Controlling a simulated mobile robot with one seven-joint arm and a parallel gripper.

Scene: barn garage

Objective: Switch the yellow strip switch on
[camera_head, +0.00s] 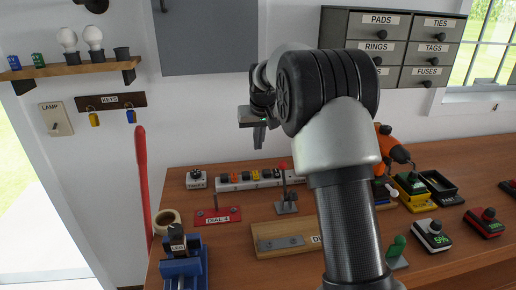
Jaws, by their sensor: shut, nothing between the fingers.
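A white power strip (220,187) lies along the back of the wooden workbench, with several small dark and coloured switches along its top. A yellow-orange switch (255,173) is near its middle; the picture is too small to tell its on or off position or to separate yellow from orange surely. The strip's right end is partly hidden behind a red-knobbed lever and my arm. My gripper (259,137) is shut and empty. It hangs in the air above the strip, fingers pointing down, and appears apart from it.
A lever with a red knob (285,186) stands in front of the strip. A red dial plate (218,216) and a wooden board (270,240) lie nearer. A blue vise (183,268) is front left. My arm hides much of the bench's middle right.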

